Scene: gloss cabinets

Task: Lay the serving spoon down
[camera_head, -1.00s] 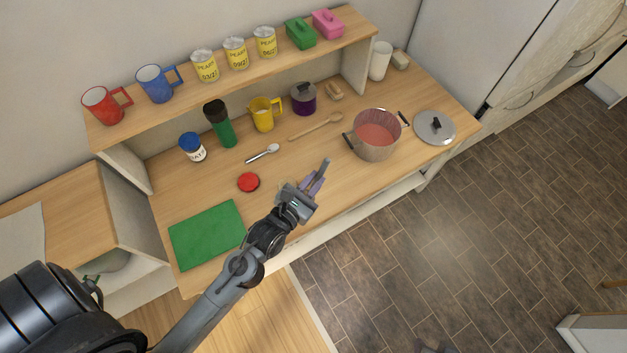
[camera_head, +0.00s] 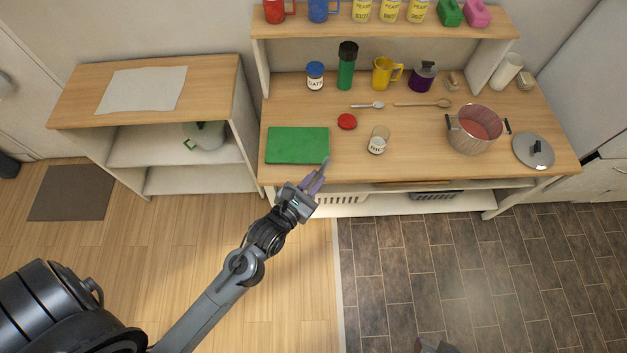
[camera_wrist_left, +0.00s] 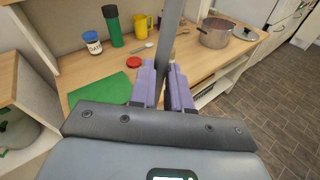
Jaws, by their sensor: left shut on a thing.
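My left gripper (camera_head: 318,183) has purple fingers shut on a narrow grey bar. The bar, which I take to be the serving spoon (camera_head: 325,165), sticks up past the fingers near the counter's front edge, right of the green board's near corner. In the left wrist view the serving spoon (camera_wrist_left: 170,38) rises between the fingers (camera_wrist_left: 167,88) and runs out of the top of the picture, so its far end is hidden. A small metal spoon (camera_head: 368,105) and a wooden spoon (camera_head: 424,104) lie on the counter.
The counter (camera_head: 420,155) holds a green board (camera_head: 297,145), a red lid (camera_head: 347,121), a labelled glass jar (camera_head: 378,141), a pot (camera_head: 475,130) and a pot lid (camera_head: 533,151). Mugs and cans stand on the raised shelf (camera_head: 400,22). Bare counter lies between the jar and the pot.

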